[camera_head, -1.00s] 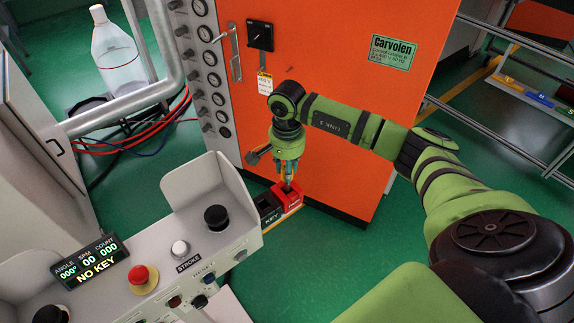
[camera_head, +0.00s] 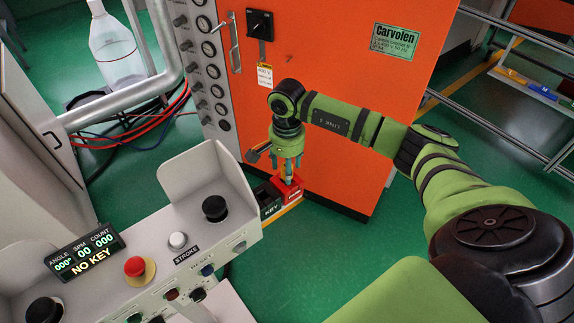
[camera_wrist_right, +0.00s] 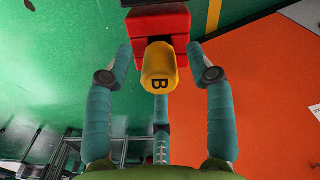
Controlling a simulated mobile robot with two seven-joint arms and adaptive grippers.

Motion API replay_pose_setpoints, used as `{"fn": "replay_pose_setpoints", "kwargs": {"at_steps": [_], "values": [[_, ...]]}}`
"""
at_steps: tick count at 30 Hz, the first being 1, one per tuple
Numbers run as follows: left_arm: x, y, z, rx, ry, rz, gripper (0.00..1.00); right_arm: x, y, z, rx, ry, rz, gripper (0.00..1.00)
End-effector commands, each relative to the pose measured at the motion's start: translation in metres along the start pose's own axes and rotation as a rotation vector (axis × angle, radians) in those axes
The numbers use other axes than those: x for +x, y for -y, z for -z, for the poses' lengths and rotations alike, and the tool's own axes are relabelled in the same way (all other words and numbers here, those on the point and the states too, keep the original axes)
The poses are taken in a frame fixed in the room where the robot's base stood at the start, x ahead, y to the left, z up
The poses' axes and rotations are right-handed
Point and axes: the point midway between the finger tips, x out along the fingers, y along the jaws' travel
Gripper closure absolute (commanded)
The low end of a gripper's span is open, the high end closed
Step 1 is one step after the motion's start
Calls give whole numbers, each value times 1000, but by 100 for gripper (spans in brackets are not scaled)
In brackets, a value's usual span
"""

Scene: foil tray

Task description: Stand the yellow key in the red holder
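The yellow key (camera_wrist_right: 158,70), marked B, is in the right wrist view with its end toward the camera. It overlaps the red holder (camera_wrist_right: 158,24), and its lower part is hidden, so I cannot tell how deep it sits. My right gripper (camera_wrist_right: 160,52) has its fingers spread around the key, with gaps at both sides. In the head view my right gripper (camera_head: 287,180) points down over the red holder (camera_head: 294,193), beside the orange cabinet. The key is not clear there. My left gripper is not in view.
A dark box labelled KEY (camera_head: 271,211) adjoins the red holder on its left. The orange cabinet (camera_head: 330,130) stands close behind. A grey control console (camera_head: 215,240) is at front left; its display (camera_head: 88,255) reads NO KEY.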

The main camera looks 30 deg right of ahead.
Motion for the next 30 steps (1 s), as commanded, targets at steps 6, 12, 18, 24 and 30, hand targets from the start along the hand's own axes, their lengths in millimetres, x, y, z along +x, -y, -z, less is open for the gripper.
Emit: {"fn": "replay_pose_setpoints", "kwargs": {"at_steps": [6, 12, 18, 24, 30], "values": [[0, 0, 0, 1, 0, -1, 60, 0, 0, 0, 0, 0, 0, 41], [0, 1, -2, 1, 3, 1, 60, -10, 0, 0, -1, -1, 1, 41], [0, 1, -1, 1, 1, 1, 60, -48, 1, 1, 0, -4, 4, 41], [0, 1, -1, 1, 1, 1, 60, -89, 1, 1, 0, -3, 4, 41], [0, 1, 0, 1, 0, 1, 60, -114, 0, 0, 0, -1, 1, 41]]}}
